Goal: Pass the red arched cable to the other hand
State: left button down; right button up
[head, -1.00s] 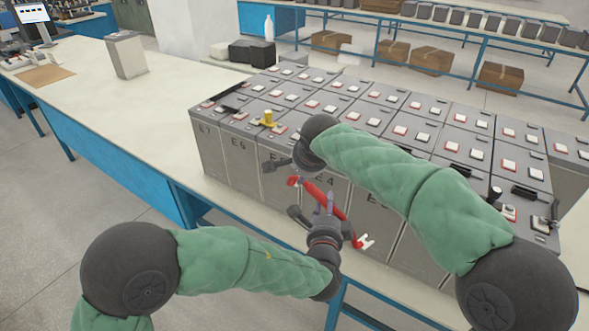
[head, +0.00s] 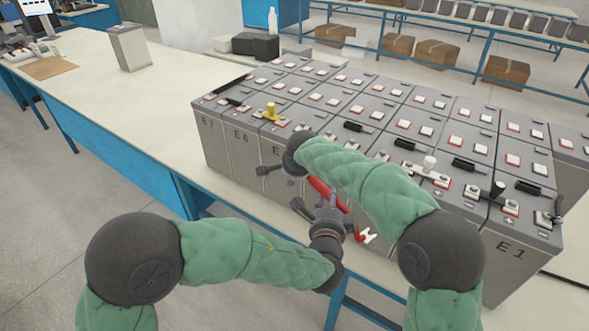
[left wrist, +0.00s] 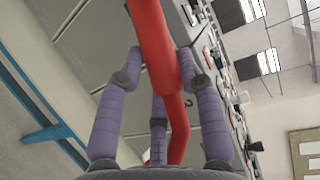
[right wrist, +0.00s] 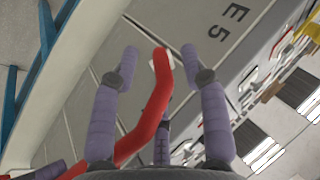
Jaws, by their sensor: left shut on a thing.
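The red arched cable (head: 318,186) is held up in front of the battery block, with a pale forked lug at its lower right end. My left gripper (head: 322,204) is shut on its middle; the left wrist view shows the red cable (left wrist: 152,35) between the purple fingers. My right gripper (head: 278,174) is at the cable's upper left end. The right gripper is open; the head view partly hides this end behind the right hand.
The grey battery block (head: 225,150) stands just behind both grippers, with terminals, black and white connectors and a yellow-capped piece (head: 270,112) on top. The long bench (head: 95,95) is mostly clear at left, with a grey box (head: 128,47) farther back.

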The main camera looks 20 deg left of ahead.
pick_arm(q)
jog(key=shift+r, duration=0.1)
pick_arm(e)
jog(key=shift+w+a+f, duration=0.1)
jog(key=shift+w+f, duration=0.1)
jog(key=shift+f, duration=0.2)
grip_shut()
pick_arm(q)
jog(key=c, duration=0.7)
grip_release()
jog(key=shift+c, duration=0.2)
pick_arm(e)
jog(key=shift+r, duration=0.15)
